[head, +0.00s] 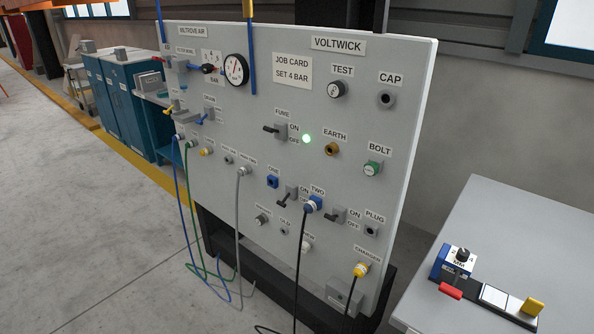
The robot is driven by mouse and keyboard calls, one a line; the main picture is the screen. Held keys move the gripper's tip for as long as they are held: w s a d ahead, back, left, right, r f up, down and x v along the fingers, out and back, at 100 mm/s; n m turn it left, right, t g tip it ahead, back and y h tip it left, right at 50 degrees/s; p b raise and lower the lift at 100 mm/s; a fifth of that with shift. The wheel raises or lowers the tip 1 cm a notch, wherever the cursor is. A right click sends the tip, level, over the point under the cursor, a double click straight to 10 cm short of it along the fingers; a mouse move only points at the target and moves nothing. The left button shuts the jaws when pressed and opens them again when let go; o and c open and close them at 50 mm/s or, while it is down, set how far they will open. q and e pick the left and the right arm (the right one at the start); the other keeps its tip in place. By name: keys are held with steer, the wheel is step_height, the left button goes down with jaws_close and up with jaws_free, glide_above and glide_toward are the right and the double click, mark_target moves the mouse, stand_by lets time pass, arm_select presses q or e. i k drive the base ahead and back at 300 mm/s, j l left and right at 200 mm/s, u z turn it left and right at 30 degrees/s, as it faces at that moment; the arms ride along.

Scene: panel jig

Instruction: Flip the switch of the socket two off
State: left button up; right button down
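I cannot tell for sure which way this lever is set. Another switch (289,196) sits between the blue socket ONE (272,181) and socket TWO; its lever points down and left. Neither of my grippers is in view.
A grey table (500,230) stands at right.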

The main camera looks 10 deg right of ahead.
mark_target(332, 218)
steer(key=i+j, duration=0.15)
steer(key=i, duration=0.3)
steer(key=i+j, duration=0.15)
steer(key=i, duration=0.3)
